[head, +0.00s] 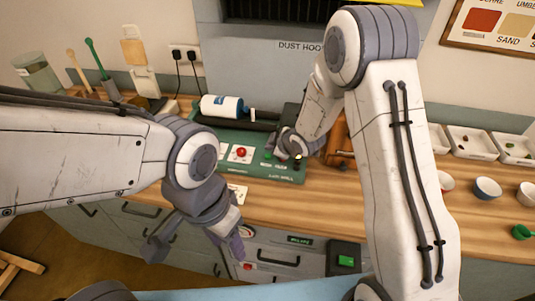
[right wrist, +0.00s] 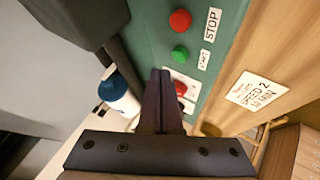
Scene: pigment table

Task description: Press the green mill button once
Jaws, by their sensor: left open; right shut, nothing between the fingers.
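The green mill button (right wrist: 180,53) is on the dark green mill panel (right wrist: 149,18), next to a START label, in the right wrist view. A red button (right wrist: 180,20) with a STOP label sits beside it. My right gripper (right wrist: 160,73) is shut and empty; its fingertips appear just beside the green button, and I cannot tell whether they touch the panel. In the head view the right gripper (head: 273,149) is over the mill panel and partly hides its buttons. My left gripper (head: 196,246) is open and empty, in front of the drawers.
A red emergency button (head: 241,152) sits on a white plate left of the green one. A white and blue bottle (head: 222,106) lies behind the panel. Another green button (head: 346,261) is on a box low at the front. Bowls (head: 487,188) stand at right.

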